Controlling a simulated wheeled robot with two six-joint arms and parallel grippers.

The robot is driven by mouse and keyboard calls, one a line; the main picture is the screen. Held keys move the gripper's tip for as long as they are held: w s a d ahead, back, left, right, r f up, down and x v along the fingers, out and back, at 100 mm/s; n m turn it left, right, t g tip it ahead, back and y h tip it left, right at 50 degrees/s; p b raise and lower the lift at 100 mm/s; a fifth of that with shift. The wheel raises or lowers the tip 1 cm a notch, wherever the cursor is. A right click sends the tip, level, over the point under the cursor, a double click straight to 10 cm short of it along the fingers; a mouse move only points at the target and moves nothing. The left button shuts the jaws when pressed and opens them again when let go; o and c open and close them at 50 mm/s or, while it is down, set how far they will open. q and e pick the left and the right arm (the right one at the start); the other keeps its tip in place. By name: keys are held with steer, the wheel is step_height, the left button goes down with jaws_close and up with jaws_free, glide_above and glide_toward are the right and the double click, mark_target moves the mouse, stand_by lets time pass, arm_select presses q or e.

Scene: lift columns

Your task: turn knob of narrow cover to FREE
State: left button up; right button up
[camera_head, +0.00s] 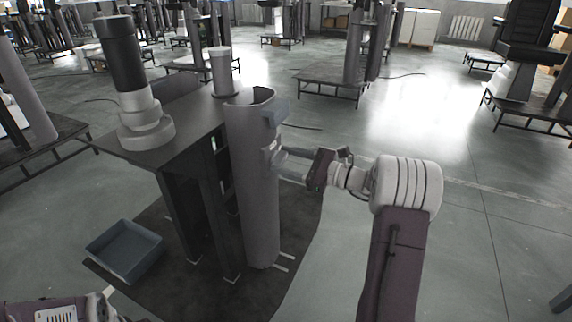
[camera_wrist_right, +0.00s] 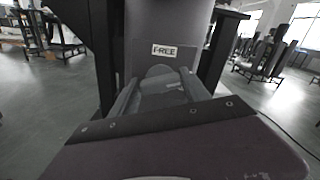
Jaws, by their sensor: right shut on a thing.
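The narrow cover (camera_head: 255,200) is a tall grey, rounded upright shell at the front right corner of a dark table. My right gripper (camera_head: 283,164) reaches it from the right, with its fingers at the upper part of the cover. In the right wrist view, the two fingers (camera_wrist_right: 160,92) are shut on a grey knob (camera_wrist_right: 158,72) with a rounded top. A white label reading FREE (camera_wrist_right: 164,50) sits on the cover just above the knob. The knob's pointing mark cannot be made out.
The dark table (camera_head: 190,135) carries a black-and-grey column (camera_head: 125,75) and a shorter grey cylinder (camera_head: 222,72). A blue-grey bin (camera_head: 124,250) sits on the floor at the left, partly on a dark mat (camera_head: 190,290). Open floor lies to the right.

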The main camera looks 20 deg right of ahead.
steer(key=shift+s+a+f+n+b, duration=0.1)
steer(key=shift+f+n+b, duration=0.05)
steer(key=shift+n+b, duration=3.3)
steer(key=shift+f+n+b, duration=0.15)
steer(key=shift+n+b, duration=3.05)
steer(key=shift+n, duration=0.35)
steer(key=o, duration=1.4)
steer(key=shift+r, duration=0.1)
